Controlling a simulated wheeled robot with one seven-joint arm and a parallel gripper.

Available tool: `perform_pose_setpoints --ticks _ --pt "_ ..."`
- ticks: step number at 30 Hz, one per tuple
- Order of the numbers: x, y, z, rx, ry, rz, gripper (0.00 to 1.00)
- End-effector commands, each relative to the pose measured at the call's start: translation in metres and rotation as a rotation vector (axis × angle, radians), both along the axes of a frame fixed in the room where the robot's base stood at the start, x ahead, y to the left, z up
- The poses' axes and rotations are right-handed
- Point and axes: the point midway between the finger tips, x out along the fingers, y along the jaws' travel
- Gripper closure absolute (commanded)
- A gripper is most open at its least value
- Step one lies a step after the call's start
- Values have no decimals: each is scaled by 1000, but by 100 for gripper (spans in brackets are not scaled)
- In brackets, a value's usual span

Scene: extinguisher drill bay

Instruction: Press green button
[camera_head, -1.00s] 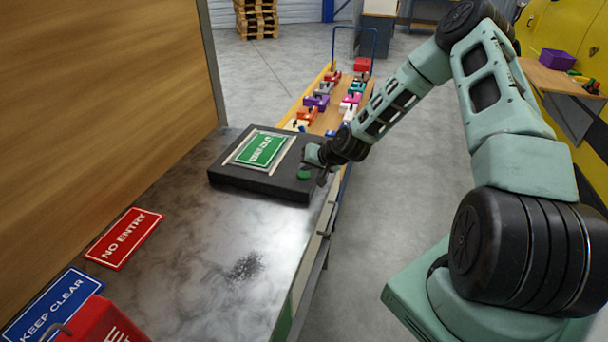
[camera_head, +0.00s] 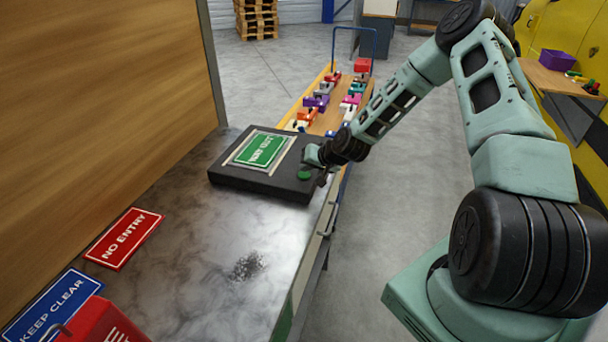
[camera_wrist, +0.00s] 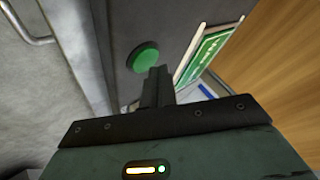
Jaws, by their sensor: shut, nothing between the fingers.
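The green button (camera_head: 304,175) is a round cap on the right front corner of a black box (camera_head: 259,187) on the metal bench. It also shows in the wrist view (camera_wrist: 143,57), unobstructed, just left of my fingertips. My gripper (camera_head: 322,178) is at the box's right edge, beside the button. In the wrist view my gripper (camera_wrist: 158,72) is shut, its fingers together and empty. The tips look very near the button's edge; I cannot tell whether they touch it. A green sign (camera_head: 262,150) lies in a pale frame on the box top.
The metal bench (camera_head: 200,240) holds a red NO ENTRY sign (camera_head: 124,238), a blue KEEP CLEAR sign (camera_head: 50,308) and a red object (camera_head: 100,322). A wooden panel (camera_head: 100,90) stands at left.

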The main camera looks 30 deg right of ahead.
Motion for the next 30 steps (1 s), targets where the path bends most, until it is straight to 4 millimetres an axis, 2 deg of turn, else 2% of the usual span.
perform_pose_setpoints --ticks 15,24,30 --pt "0 0 0 0 0 0 100" --pt "0 0 -10 0 0 0 100" --pt "0 0 -9 0 0 0 100"
